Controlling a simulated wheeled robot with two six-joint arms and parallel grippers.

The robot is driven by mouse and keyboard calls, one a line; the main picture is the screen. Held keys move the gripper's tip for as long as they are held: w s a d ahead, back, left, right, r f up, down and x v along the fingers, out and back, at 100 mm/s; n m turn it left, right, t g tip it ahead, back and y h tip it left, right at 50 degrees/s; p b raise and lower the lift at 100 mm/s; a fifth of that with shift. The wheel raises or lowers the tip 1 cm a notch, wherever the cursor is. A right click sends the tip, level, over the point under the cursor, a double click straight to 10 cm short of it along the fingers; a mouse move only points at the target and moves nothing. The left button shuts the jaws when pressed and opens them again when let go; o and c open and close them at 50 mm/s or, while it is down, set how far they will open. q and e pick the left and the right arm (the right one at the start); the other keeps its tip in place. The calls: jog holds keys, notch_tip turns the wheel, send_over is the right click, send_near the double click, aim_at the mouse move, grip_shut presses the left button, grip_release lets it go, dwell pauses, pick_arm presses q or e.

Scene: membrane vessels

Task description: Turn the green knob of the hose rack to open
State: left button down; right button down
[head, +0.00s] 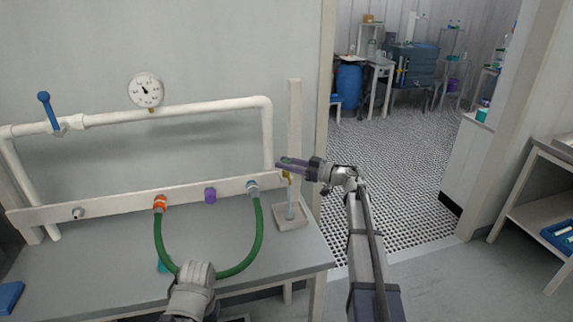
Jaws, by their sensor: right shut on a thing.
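The hose rack is a white rail (120,206) along the back of the grey bench, with several ports and a green hose (238,266) looped between an orange-collared port (160,203) and a grey port (253,187). At the rack's right end, by a pale upright post (295,110), my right gripper (284,163) is shut on a small green thing, apparently the green knob (291,160), mostly hidden by its fingers. A brass fitting (287,176) shows just below it. My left gripper (196,272) is over the bench front by the hose; its fingers are hidden.
A clear tube (291,208) stands in a small tray (292,222) below the fitting. A blue-handled valve (48,110) and a gauge (146,91) sit on the white pipe. A purple cap (210,195) is on the rail. The floor right of the bench is clear.

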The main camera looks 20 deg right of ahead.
jog(key=shift+w+n+g+y, duration=0.15)
jog(key=shift+n+g+y, duration=1)
jog(key=shift+g, duration=0.35)
jog(key=shift+n+g, duration=0.25)
jog(key=shift+g, duration=0.05)
jog(key=c, duration=0.5)
grip_release()
jog(key=v, duration=0.7)
jog(key=shift+s+d+f, duration=0.1)
jog(key=shift+s+d, duration=0.15)
jog(key=shift+d, duration=0.05)
jog(key=shift+s, duration=0.1)
